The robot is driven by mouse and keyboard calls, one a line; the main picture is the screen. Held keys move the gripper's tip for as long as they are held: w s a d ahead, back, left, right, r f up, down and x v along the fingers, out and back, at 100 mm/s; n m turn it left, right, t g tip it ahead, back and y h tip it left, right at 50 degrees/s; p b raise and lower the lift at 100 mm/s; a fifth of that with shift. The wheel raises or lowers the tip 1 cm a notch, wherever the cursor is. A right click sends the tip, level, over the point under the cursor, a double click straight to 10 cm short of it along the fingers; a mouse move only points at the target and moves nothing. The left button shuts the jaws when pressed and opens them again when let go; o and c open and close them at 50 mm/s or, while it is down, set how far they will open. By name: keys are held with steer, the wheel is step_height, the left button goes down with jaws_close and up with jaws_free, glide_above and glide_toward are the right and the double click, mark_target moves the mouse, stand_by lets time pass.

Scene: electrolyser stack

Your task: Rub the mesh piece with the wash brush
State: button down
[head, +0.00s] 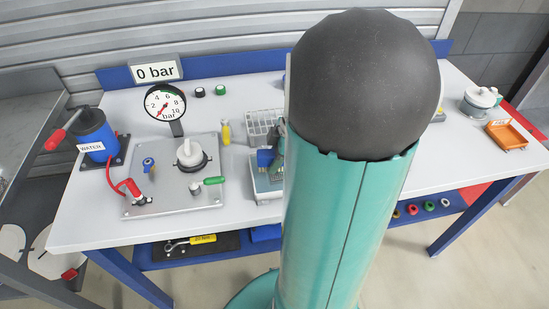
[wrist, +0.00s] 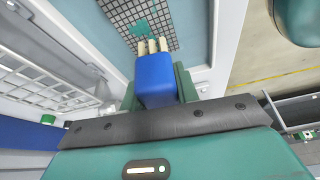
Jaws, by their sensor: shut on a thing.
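My gripper (wrist: 158,84) is shut on the wash brush (wrist: 155,78), a blue block with several cream bristle tufts at its far end. The mesh piece (wrist: 118,14), a dark grid with a teal patch on it, lies in a pale blue tray (wrist: 205,40) at the top of the wrist view. The bristles overlap the mesh's near edge by the teal patch; I cannot tell whether they touch it. In the head view the blue brush (head: 265,158) shows above the tray (head: 268,195), and my arm hides much of that area.
A white wire rack (head: 262,124) stands just behind the tray, and a yellow bottle (head: 225,132) is to its left. A steel plate with fittings (head: 150,195), a gauge (head: 166,102) and a blue pump (head: 94,135) fill the left. An orange tray (head: 507,135) sits far right.

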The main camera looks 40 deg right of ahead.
steer(key=shift+f, duration=1.05)
steer(key=shift+s+d, duration=0.1)
stand_by(0.3)
steer(key=shift+s+d+r, duration=0.1)
steer(key=shift+s+d, duration=0.4)
steer(key=shift+d, duration=0.2)
steer(key=shift+s+d, duration=0.45)
steer(key=shift+d, duration=0.25)
steer(key=shift+s+d+f, duration=0.1)
steer(key=shift+s+d, duration=0.5)
steer(key=shift+d, duration=0.25)
steer(key=shift+s+d+f, duration=0.1)
steer(key=shift+s+d, duration=0.45)
steer(key=shift+d, duration=0.3)
steer(key=shift+w+a, duration=0.1)
steer(key=shift+a, duration=0.05)
steer(key=shift+w+a, duration=0.6)
steer(key=shift+a, duration=0.2)
steer(key=shift+w+a, duration=0.55)
steer(key=shift+a, duration=0.25)
steer(key=shift+w+a+f, duration=0.1)
steer(key=shift+w+a, duration=0.35)
steer(key=shift+a, duration=0.35)
steer(key=shift+w+a+f, duration=0.1)
steer(key=shift+w+a, duration=0.35)
steer(key=shift+a, duration=0.3)
